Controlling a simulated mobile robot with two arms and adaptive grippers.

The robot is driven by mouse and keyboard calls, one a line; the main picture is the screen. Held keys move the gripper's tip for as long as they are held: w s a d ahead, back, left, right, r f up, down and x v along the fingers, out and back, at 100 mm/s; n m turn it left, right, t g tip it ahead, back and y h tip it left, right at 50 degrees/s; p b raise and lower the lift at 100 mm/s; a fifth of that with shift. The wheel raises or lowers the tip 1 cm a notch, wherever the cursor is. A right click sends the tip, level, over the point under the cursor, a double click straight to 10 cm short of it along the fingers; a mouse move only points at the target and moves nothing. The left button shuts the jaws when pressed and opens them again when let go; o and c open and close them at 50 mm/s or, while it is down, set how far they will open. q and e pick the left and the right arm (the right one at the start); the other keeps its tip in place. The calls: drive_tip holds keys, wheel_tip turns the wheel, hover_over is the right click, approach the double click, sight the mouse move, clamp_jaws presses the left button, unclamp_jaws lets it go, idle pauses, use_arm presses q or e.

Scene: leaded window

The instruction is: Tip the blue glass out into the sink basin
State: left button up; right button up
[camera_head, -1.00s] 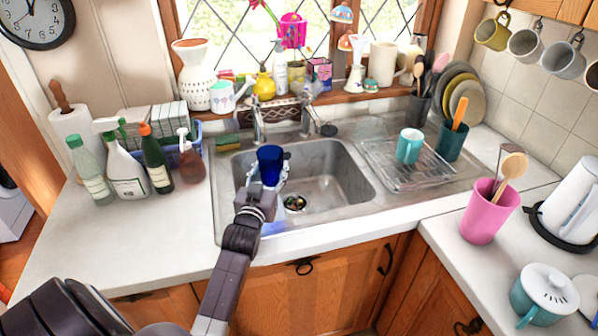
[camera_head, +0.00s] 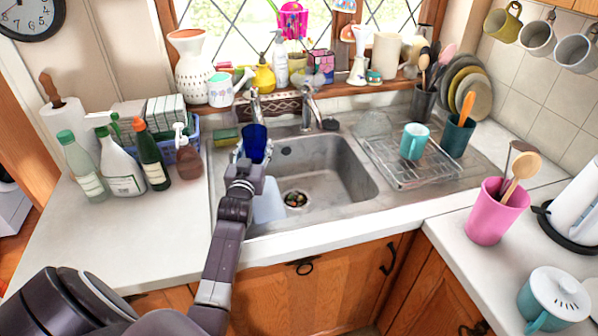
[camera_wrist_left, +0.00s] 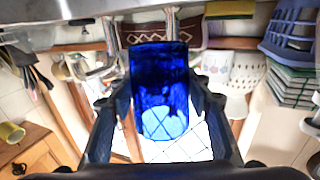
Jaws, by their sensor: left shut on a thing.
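The blue glass (camera_head: 255,143) is held by my left gripper (camera_head: 250,160) above the left part of the sink basin (camera_head: 330,175) in the head view. The glass looks about upright there. In the left wrist view the blue glass (camera_wrist_left: 160,95) sits between the two fingers of my left gripper (camera_wrist_left: 160,108), which are shut on it. The wrist view looks upside down. I cannot tell what is inside the glass. The basin's drain (camera_head: 295,198) shows with small colored bits in it. My right gripper is not in view.
A tap (camera_head: 310,105) stands behind the basin. A drying rack (camera_head: 410,165) with a teal mug (camera_head: 413,141) is to the right. Bottles (camera_head: 120,165) and a soap dispenser (camera_head: 187,155) stand on the left counter. A sponge (camera_head: 226,136) lies behind the glass at left.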

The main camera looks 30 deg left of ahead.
use_arm(q)
drive_tip(key=shift+w+d+f+m+b, duration=0.25)
drive_tip(key=shift+d+m+b, duration=0.1)
drive_tip(key=shift+m, duration=0.4)
drive_tip(key=shift+w+d+f+m+b, duration=0.2)
drive_tip(key=shift+d+f+m, duration=0.1)
drive_tip(key=shift+m, duration=0.45)
drive_tip(key=shift+w+d+f+m+g+b, duration=0.35)
drive_tip(key=shift+d+m+b, duration=0.2)
drive_tip(key=shift+m, duration=0.65)
drive_tip(key=shift+w+d+f+m+g+b, duration=0.2)
drive_tip(key=shift+f+m, duration=0.3)
drive_tip(key=shift+m, duration=0.6)
drive_tip(key=shift+w+d+f+m+g+b, duration=0.15)
drive_tip(key=shift+f+m, duration=0.35)
drive_tip(key=shift+m, duration=0.6)
drive_tip(key=shift+w+d+f+m+g+b, duration=0.2)
drive_tip(key=shift+f+m, duration=0.3)
drive_tip(key=shift+m, duration=0.6)
drive_tip(key=shift+s+f, duration=0.15)
drive_tip(key=shift+f, duration=0.05)
drive_tip(key=shift+f+m+b, duration=0.5)
drive_tip(key=shift+f, duration=0.05)
drive_tip(key=shift+d+r+y, duration=0.1)
drive_tip(key=shift+r+y, duration=0.2)
drive_tip(key=shift+w+d+r+m+p, duration=0.1)
drive_tip(key=shift+w+d+m+p, duration=0.2)
drive_tip(key=shift+m, duration=0.2)
